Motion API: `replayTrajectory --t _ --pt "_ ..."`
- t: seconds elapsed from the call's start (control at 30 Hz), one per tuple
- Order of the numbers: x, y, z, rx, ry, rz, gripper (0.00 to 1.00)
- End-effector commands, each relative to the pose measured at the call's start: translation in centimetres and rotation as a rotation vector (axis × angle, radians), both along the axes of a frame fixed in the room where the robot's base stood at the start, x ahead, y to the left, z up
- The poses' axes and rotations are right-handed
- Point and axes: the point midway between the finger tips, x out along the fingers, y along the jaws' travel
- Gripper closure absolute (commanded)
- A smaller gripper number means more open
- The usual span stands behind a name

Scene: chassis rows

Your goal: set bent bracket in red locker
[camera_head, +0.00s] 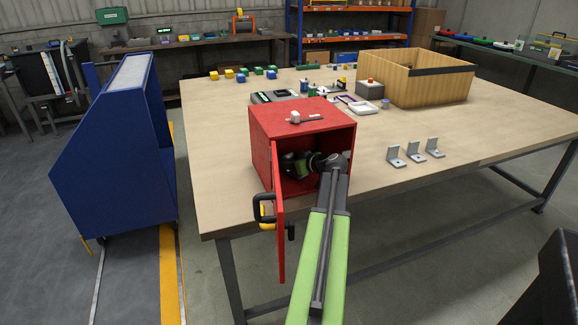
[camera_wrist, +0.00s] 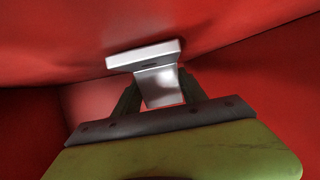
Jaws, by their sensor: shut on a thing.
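The red locker (camera_head: 262,152) stands on the near edge of the wooden table, its door (camera_head: 279,225) swung open toward me. My gripper (camera_wrist: 160,98) is inside the locker, reaching in through the open front. In the wrist view it is shut on a silver bent bracket (camera_wrist: 158,82), with red locker walls all around. The bracket's flat flange lies across the far side of the fingers, close to a red surface; I cannot tell whether it touches. In the head view the held bracket is hidden by the locker and my arm.
Several more bent brackets (camera_head: 416,152) stand in a row on the table to the right. A small tool (camera_head: 296,118) lies on the locker top. A wooden crate (camera_head: 400,84) and coloured blocks (camera_head: 242,74) are farther back. A blue cabinet (camera_head: 118,150) stands left.

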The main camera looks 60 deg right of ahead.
Motion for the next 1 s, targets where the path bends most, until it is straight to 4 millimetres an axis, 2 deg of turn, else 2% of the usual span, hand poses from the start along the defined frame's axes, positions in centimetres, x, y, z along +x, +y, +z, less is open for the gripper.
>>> replayTrajectory --t 0.1,0.13,0.3,0.57,0.67,0.77,1.0 --pt "-0.1 -0.1 -0.4 0.000 0.000 -0.002 1.00" --pt "-0.2 -0.2 -0.4 0.000 0.000 -0.002 0.50" --pt "-0.2 -0.2 -0.3 0.000 0.000 -0.003 0.29" --pt "-0.3 -0.3 -0.2 0.000 0.000 -0.004 0.29" --pt "-0.5 -0.2 0.4 0.000 0.000 -0.005 0.29" --pt "-2.2 0.3 1.2 0.000 0.000 -0.008 0.29" --pt "-7.7 1.6 3.6 0.000 0.000 -0.009 0.29"
